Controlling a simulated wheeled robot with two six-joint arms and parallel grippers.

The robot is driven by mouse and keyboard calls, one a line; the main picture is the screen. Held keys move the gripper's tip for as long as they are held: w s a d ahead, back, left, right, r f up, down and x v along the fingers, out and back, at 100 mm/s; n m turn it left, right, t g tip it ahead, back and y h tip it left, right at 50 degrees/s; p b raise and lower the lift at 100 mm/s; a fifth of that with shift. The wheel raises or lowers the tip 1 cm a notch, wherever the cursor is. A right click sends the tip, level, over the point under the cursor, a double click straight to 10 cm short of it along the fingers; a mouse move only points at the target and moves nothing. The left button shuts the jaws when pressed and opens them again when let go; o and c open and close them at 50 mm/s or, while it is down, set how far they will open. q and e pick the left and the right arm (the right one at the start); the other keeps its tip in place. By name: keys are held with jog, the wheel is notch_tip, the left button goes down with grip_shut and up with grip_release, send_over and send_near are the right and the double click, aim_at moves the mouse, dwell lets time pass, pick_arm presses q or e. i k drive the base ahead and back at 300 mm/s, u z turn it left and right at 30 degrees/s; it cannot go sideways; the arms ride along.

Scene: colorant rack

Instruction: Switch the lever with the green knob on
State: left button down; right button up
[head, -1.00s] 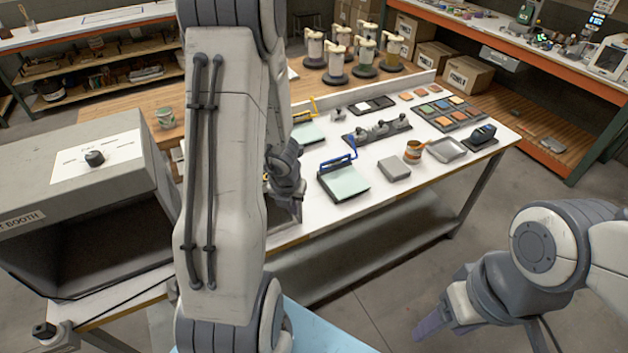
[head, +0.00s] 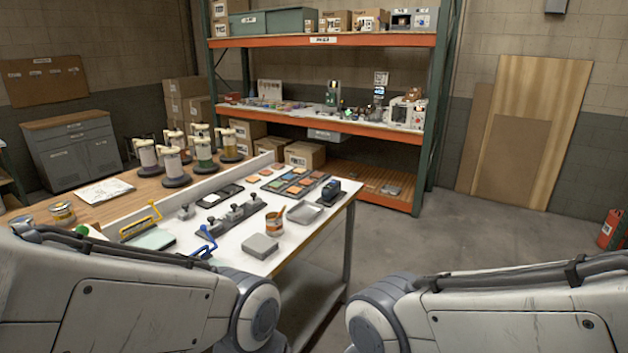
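I cannot make out a lever with a green knob for certain. A small green rounded shape (head: 82,230) shows at the left end of the white worktable (head: 292,242), just above my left arm, which hides most of what is around it. A yellow-handled piece (head: 140,222) and a blue-handled piece (head: 205,238) stand on the table, the blue one partly hidden by my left arm. Both arms cross the bottom of the head view. Neither gripper is in view.
Several colorant canisters (head: 176,165) stand on the wooden bench at the back left. An orange-framed shelf rack (head: 325,132) with small equipment stands behind the table.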

aim_at(84, 230)
jog(key=u, duration=0.25)
jog(key=k, duration=0.55)
jog(key=u, duration=0.55)
jog(key=k, duration=0.8)
jog(key=z, duration=0.05)
jog(key=i, duration=0.4)
jog(key=z, duration=0.65)
jog(key=i, duration=1.25)
jog(key=u, duration=1.05)
jog(key=i, duration=0.25)
jog(key=u, duration=0.2)
